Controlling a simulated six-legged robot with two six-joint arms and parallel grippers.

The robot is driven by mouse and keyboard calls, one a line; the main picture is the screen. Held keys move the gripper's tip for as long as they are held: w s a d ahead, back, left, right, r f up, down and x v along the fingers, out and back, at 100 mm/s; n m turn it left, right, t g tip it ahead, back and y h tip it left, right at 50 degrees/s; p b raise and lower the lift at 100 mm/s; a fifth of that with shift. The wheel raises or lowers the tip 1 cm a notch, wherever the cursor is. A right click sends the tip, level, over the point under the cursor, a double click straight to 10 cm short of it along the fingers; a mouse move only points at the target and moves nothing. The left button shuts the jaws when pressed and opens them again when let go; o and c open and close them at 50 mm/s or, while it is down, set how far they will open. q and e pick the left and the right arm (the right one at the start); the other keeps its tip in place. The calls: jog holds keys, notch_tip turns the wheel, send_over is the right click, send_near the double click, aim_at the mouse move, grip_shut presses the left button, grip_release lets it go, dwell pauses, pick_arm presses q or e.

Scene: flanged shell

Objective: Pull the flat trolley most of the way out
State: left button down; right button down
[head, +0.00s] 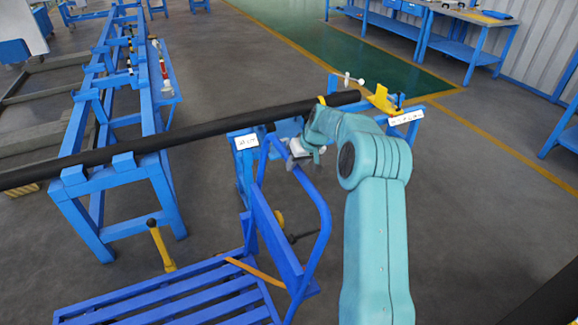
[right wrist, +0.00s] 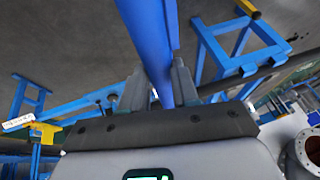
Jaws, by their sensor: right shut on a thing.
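The flat trolley has a blue slatted deck (head: 165,308) at the bottom left of the head view and a curved blue tube handle (head: 322,225) rising at its right end. My right gripper (head: 298,150) is at the top of that handle, partly hidden by my own wrist. In the right wrist view a blue handle bar (right wrist: 150,40) passes between the two grey fingers (right wrist: 160,88), and the gripper is shut on it. The deck's near part is cut off by the frame's lower edge. My left gripper is not in view.
A long black pipe (head: 205,132) crosses above the trolley's far side, resting on a blue stand (head: 110,185) and a labelled support (head: 242,148). An orange strip (head: 255,271) lies by the handle. Floor right of my arm is clear.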

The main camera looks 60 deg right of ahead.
jog(key=shift+d, duration=0.15)
dwell(0.3)
jog(key=c, duration=0.8)
grip_release()
jog(key=shift+s, duration=0.1)
jog(key=shift+c, duration=0.2)
jog(key=b+v, duration=0.1)
jog(key=v, duration=1.5)
jog(key=shift+r, duration=0.2)
